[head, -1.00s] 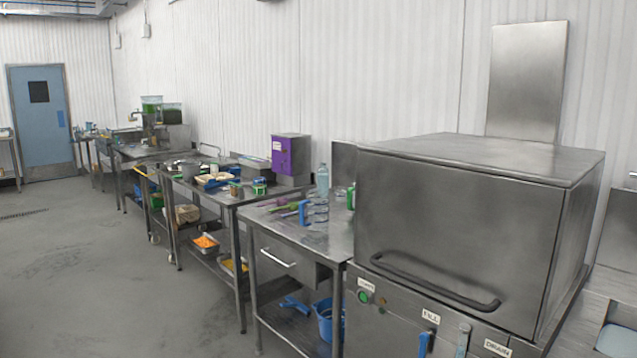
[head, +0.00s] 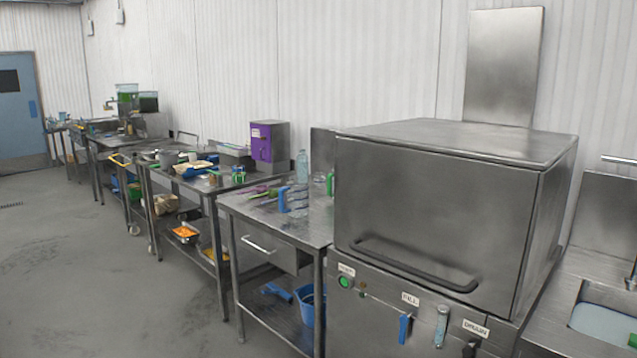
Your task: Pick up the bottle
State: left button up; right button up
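A clear, pale blue bottle (head: 302,167) stands upright at the back of a steel table (head: 232,203), left of the large steel cooker. Its lower part is partly hard to make out against the items near it. Neither of my grippers shows in the head view.
Blue and green handled utensils (head: 283,199) lie on the table near the bottle. A purple box (head: 268,144) stands farther back. A sink (head: 602,322) is at right. Open floor (head: 90,270) lies at left.

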aim_at(301, 158)
jog(key=u, duration=1.35)
jog(key=i, duration=5.45)
jog(key=z, duration=3.8)
